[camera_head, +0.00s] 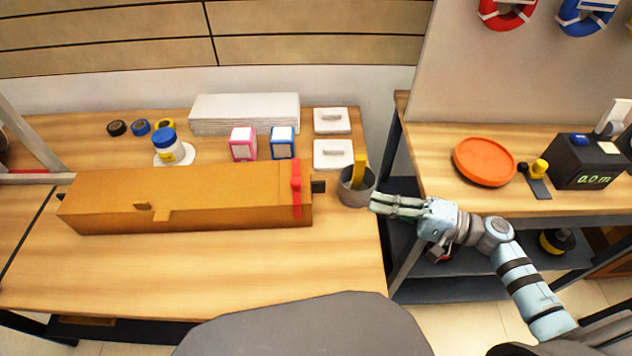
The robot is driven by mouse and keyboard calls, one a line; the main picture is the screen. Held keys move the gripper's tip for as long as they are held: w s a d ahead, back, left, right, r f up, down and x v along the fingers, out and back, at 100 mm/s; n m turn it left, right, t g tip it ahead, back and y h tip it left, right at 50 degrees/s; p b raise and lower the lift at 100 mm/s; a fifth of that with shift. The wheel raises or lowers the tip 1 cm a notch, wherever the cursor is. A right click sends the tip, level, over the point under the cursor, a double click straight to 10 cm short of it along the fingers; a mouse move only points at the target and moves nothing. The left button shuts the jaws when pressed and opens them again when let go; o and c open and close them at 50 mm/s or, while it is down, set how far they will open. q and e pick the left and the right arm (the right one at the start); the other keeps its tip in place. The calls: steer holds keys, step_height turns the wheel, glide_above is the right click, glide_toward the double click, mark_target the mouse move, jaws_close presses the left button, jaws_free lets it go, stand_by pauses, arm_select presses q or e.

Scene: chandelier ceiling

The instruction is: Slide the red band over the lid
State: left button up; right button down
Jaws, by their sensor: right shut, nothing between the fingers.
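A long orange-brown box (180,200) lies across the left table, with a small tab on its front side. A red band (297,198) sits at the box's right end, running over the top and down the front face, with a raised red piece on top. I cannot make out a separate lid edge clearly. My right gripper (374,203) is shut and empty, pointing left near the table's right edge, beside the grey cup and apart from the band. My left gripper is not in view.
A grey cup (356,193) with a yellow item stands between box and gripper. Behind are white sheets (245,112), pink and blue dispensers, a blue-lidded jar (167,147) and tape rolls. The right table holds an orange plate (485,161) and a black display box (590,165). The front left table is clear.

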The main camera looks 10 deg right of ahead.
mark_target(301, 183)
steer(key=p+x, duration=0.2)
steer(key=x, duration=1.2)
steer(key=shift+w+a, duration=0.15)
steer(key=shift+w, duration=0.05)
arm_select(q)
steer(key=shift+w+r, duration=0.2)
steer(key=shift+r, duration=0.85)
